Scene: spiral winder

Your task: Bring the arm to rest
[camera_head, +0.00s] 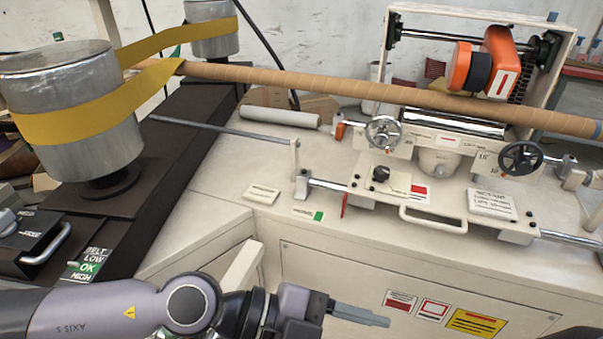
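My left arm comes in from the lower left and lies across the bottom of the view. Its gripper (360,315) points right, in front of the cream cabinet of the winder (330,265) and below its top. The grey fingers lie close together and look shut, with nothing seen between them.
A long brown tube (330,85) runs across the winder. A yellow belt (80,122) wraps a metal drum (70,75) at left. A handwheel (521,158), a carriage handle (433,217) and a cream lever-like bar (240,268) stick out.

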